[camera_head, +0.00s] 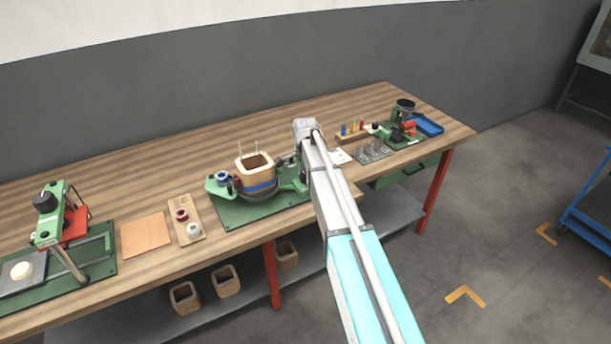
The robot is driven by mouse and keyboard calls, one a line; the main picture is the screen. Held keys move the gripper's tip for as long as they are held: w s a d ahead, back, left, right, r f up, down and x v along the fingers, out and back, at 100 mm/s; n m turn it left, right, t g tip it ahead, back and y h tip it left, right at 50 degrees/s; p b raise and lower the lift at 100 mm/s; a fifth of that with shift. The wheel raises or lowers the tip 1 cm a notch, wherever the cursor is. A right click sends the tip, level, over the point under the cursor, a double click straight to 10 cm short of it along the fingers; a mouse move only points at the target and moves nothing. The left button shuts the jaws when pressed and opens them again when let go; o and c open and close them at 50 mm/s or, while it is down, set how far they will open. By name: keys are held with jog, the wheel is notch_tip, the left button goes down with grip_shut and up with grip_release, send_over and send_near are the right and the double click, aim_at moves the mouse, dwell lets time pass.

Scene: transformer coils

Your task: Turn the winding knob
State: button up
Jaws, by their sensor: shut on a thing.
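The winding machine stands on a green base plate (262,208) in the middle of the workbench. It carries a square wooden coil former (255,166) with a blue band, on a dark round turntable. My arm comes in from the lower right, and its wrist hangs over the right end of this machine. My gripper (286,160) shows only as a small dark shape beside the wrist, right of the former. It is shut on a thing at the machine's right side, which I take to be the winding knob. The knob itself is hidden by my gripper and arm.
Blue and red spools (222,177) sit left of the former. A wooden spool board (187,220), an orange sheet (146,235) and a green press (52,215) lie further left.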

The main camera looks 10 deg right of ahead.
jog(key=shift+n, duration=0.5)
jog(key=n, duration=1)
jog(key=shift+n, duration=0.4)
jog(key=n, duration=1.2)
jog(key=o, duration=1.2)
jog(key=shift+c, duration=0.2)
